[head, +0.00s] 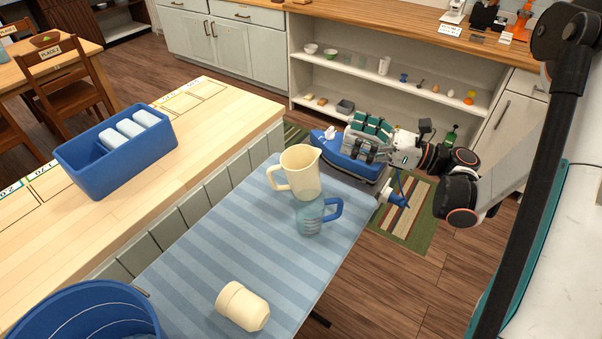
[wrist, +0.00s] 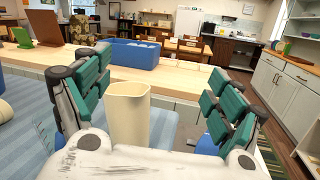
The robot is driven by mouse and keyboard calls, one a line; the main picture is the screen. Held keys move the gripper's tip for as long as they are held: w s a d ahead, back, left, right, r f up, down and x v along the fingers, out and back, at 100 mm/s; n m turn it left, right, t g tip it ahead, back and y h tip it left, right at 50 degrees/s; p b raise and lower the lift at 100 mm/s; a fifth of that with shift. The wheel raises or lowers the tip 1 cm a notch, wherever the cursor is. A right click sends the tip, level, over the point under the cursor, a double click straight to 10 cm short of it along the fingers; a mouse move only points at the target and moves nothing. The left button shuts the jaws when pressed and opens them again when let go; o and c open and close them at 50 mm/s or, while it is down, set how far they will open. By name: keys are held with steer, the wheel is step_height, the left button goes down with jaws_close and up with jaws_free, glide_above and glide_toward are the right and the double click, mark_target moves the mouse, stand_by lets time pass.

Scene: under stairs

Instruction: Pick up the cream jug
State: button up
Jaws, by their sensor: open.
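The cream jug (head: 301,178) stands upright on the blue striped cloth near the table's far edge, its handle to the left in the head view. In the wrist view the cream jug (wrist: 128,115) shows ahead between the two fingers, nearer the left one. My gripper (head: 352,142) is open, with teal finger pads, just right of the jug in the head view and apart from it. In the wrist view my gripper (wrist: 160,95) has its fingers spread wide with nothing held. The jug's lower part is hidden by the gripper's palm there.
A clear measuring jug (head: 311,219) with a blue handle stands right in front of the cream jug. A cream cup (head: 243,307) lies on its side on the striped cloth (head: 190,270). A blue bin (head: 85,172) sits on the wooden counter; a blue basket (head: 85,312) is at lower left.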

mark_target(317, 162)
steer(key=s+f+n+g, duration=0.3)
steer(key=s+f, duration=0.1)
steer(key=f, duration=0.3)
steer(key=x, duration=0.2)
steer(key=b+x, duration=0.1)
steer(key=x, duration=0.2)
steer(key=b+x, duration=0.1)
steer(key=x, duration=0.1)
steer(key=shift+w+a+f, duration=0.1)
steer(key=shift+a+f, duration=0.25)
steer(key=shift+b+x, duration=1)
steer(key=shift+x, duration=1.8)
steer(key=shift+w+d, duration=0.1)
steer(key=c, duration=1.7)
